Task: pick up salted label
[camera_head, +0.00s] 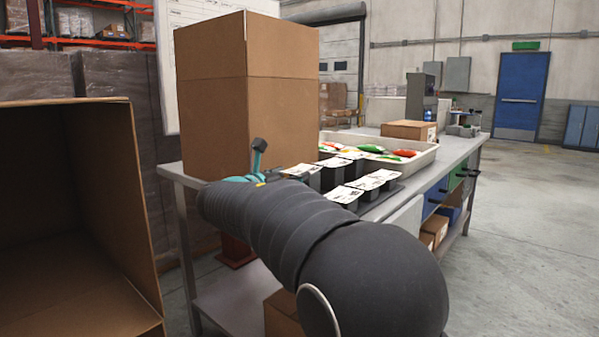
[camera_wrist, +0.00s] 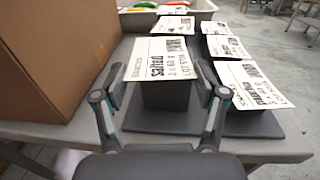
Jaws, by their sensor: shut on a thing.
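The salted label (camera_wrist: 163,58) is a white card with black print, reading "salted", on the front of the group in the wrist view. It sits on top of a dark block (camera_wrist: 168,95). My gripper (camera_wrist: 162,94) has one finger on each side, shut on the salted label's dark block below the card.
Several other white labels (camera_head: 368,183) on dark blocks stand close behind and to the right on a dark mat (camera_wrist: 255,124). A large cardboard box (camera_head: 285,100) stands at the left. A white tray (camera_head: 420,163) with colourful packets is behind. The workbench (camera_head: 460,151) extends away.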

